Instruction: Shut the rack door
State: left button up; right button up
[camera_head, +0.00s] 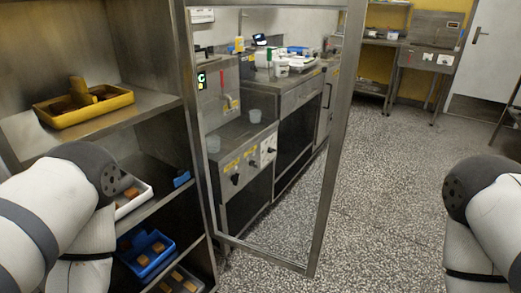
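The rack door (336,140) is a tall metal frame around a clear pane, and it stands open. Its near-left upright is beside the rack's front edge, and its free edge swings out to the right over the floor. The rack (152,106) is at the left, with its shelves exposed. My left arm reaches in front of the rack from the left, and my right arm is at the right edge, apart from the door. Neither gripper shows, so their state is hidden.
The rack holds a yellow tray (60,122), a white tray (143,198) and a blue tray (150,268) with brown pieces. Through the pane shows a machine with a counter (240,125). A metal sink unit (432,55) stands at the back. Speckled floor (390,190) right of the door is clear.

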aim_at(357, 10)
jog(key=i+l+u, duration=0.1)
jog(key=l+u, duration=0.35)
jog(key=l, duration=0.25)
jog(key=l+u, duration=0.45)
jog(key=l, duration=0.25)
jog(key=l+u, duration=0.45)
jog(key=l, duration=0.25)
jog(key=l+u, duration=0.45)
jog(key=l, duration=0.25)
jog(key=i+l+u, duration=0.15)
jog(key=l+u, duration=0.2)
jog(key=i+l+u, duration=0.1)
jog(key=l+u, duration=0.25)
jog(key=l, duration=0.15)
jog(key=l+u, duration=0.3)
jog(key=l, duration=0.15)
jog(key=i, duration=0.05)
